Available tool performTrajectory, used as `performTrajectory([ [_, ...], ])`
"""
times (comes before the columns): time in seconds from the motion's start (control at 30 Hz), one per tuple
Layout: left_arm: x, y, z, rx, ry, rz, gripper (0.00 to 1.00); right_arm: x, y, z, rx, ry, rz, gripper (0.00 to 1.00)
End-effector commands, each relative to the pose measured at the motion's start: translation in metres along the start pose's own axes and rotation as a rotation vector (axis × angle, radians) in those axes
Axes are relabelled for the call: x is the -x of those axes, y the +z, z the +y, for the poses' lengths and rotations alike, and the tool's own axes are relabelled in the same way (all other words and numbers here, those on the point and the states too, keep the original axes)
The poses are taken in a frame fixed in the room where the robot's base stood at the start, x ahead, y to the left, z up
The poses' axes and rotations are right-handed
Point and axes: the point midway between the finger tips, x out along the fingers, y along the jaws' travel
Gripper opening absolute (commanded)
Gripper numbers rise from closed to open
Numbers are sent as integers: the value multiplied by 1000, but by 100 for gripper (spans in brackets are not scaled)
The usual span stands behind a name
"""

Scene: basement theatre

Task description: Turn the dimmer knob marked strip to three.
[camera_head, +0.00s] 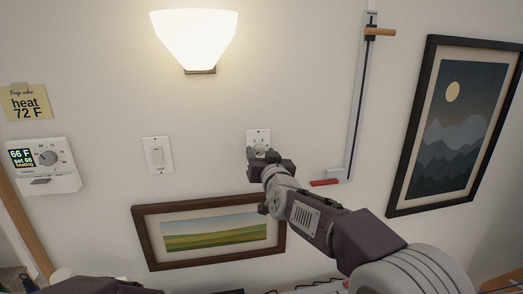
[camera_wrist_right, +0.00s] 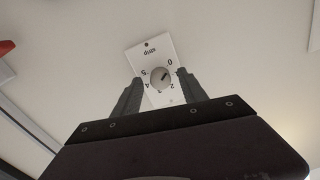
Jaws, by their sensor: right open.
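The dimmer plate marked strip (camera_head: 258,135) is white and on the wall in the middle of the head view, partly hidden by my right gripper (camera_head: 262,160). In the right wrist view the plate (camera_wrist_right: 150,52) looks upside down, with numbers around a round grey knob (camera_wrist_right: 160,77). A dark mark on the knob points to the right side, around the 1; its exact setting is hard to read. My right gripper (camera_wrist_right: 158,92) is open, with one finger on each side of the knob and gaps between. My left gripper does not show.
A light switch (camera_head: 158,155) and a thermostat (camera_head: 42,160) are on the wall to the left. A framed landscape (camera_head: 212,230) hangs just below. A vertical rail with a red handle (camera_head: 324,183) is close on the right. A lit lamp (camera_head: 195,38) is above.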

Motion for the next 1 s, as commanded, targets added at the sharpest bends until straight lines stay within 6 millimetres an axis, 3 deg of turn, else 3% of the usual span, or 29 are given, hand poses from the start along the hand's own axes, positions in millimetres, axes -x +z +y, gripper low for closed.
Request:
performTrajectory([
  [0.2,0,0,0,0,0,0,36,-1,0,0,0,0,0,50],
  [0.4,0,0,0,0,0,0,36,-1,0,0,1,0,0,0],
  [0.73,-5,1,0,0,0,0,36,-1,2,0,-37,-1,1,0],
  [1.0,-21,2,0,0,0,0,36,-1,4,0,-210,-1,7,0],
])
